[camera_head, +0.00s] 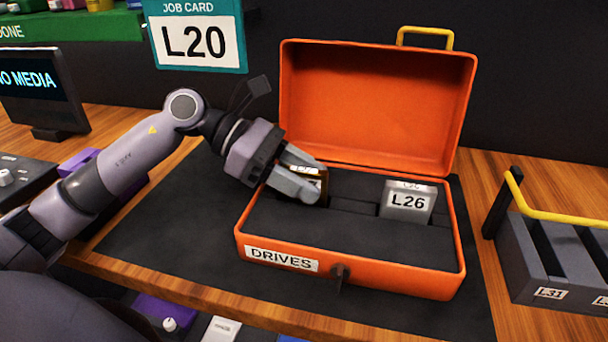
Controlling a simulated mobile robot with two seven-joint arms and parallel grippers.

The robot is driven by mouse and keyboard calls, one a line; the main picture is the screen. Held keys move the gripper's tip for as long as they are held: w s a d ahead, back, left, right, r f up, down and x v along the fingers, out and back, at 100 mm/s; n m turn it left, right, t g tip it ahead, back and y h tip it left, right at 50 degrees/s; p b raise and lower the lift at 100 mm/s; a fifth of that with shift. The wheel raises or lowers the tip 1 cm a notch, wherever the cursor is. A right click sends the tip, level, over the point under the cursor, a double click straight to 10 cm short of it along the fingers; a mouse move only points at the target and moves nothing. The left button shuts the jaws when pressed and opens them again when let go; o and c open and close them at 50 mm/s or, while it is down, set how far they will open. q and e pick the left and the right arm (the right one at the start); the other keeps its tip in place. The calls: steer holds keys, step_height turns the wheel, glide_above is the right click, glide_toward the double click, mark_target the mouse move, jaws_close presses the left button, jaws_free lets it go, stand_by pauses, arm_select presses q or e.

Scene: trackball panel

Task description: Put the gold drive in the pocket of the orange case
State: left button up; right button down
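The orange case (350,270) stands open on a dark mat, its lid (375,105) tilted up at the back and a DRIVES label on its front. Its dark foam insert has a slot running across it. My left gripper (311,186) reaches into the left part of the case, with its fingers around the gold drive (323,176). Only the drive's top and one side show, and its lower end is hidden, so I cannot tell how deep it sits in the pocket. My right gripper is not in view.
A grey drive marked L26 (406,203) stands in the right part of the slot. A grey rack (530,262) with a yellow handle stands at the right. A job card reading L20 (195,37) hangs at the back. A NO MEDIA screen (40,85) stands at the left.

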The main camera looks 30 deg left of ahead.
arm_select(q)
steer(key=shift+a+r+p, duration=0.1)
steer(key=shift+r+p, duration=0.2)
steer(key=b+v, duration=0.2)
steer(key=v, duration=0.9)
steer(key=shift+s+a, duration=0.2)
steer(key=shift+a, duration=0.15)
steer(key=shift+s, duration=0.1)
